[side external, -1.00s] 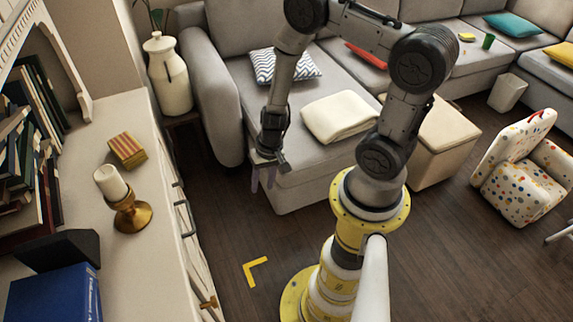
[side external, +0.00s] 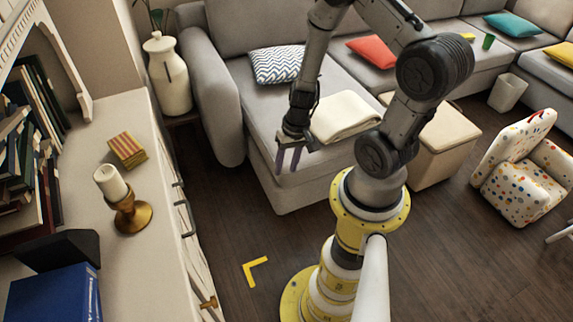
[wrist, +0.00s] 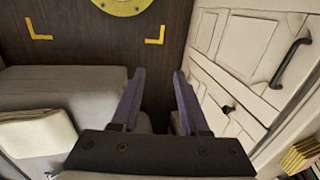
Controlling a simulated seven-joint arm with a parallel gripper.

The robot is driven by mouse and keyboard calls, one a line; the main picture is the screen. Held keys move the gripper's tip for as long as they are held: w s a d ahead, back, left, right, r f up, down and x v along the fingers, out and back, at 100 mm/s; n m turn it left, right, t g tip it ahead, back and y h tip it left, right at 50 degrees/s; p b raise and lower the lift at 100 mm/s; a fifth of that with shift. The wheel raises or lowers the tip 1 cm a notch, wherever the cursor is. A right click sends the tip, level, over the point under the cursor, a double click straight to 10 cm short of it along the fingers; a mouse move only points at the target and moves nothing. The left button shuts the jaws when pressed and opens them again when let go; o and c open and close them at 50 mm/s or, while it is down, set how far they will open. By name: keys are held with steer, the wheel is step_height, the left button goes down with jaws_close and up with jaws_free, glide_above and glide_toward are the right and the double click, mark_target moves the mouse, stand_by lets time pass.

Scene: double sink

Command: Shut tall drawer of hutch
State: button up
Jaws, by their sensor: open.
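The hutch (side external: 135,258) is a cream cabinet along the left of the side external view, its front seen at a steep angle. In the wrist view its panelled front (wrist: 237,50) fills the right side, with a dark bar handle (wrist: 291,64) and a smaller dark handle (wrist: 228,109). I cannot tell for certain which panel is the tall drawer or how far it stands out. My gripper (side external: 289,166) is open and empty, above the floor in front of the sofa, well apart from the hutch. Its two purple fingers (wrist: 159,76) point toward the floor area in the wrist view.
The grey sofa (side external: 262,120) with a folded cream blanket (side external: 343,116) is close behind my gripper. A candle holder (side external: 131,215) and a striped box (side external: 127,152) stand on the hutch. Dark floor (side external: 235,225) is clear between the hutch and my base.

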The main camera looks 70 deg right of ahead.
jaws_close()
steer(key=w+a+r+m+t+y, duration=0.2)
steer(key=w+a+m+y, duration=0.15)
steer(key=w+m, duration=0.75)
steer(key=m+t+y, duration=0.1)
steer(key=m+t, duration=0.2)
steer(key=m, duration=0.4)
glide_toward(173, 199)
steer(key=s+d+r, duration=0.2)
steer(key=s+d, duration=0.2)
steer(key=d, duration=0.2)
steer(key=shift+w+a+r+x, duration=0.15)
steer(key=shift+a+r+x, duration=0.2)
steer(key=shift+x, duration=1.8)
steer(key=shift+w+a+r+x, duration=0.2)
steer(key=shift+a+r+x, duration=0.1)
steer(key=shift+x, duration=1.85)
steer(key=shift+w+a+r+x, duration=0.15)
steer(key=shift+a+r+x, duration=0.15)
steer(key=shift+x, duration=1.8)
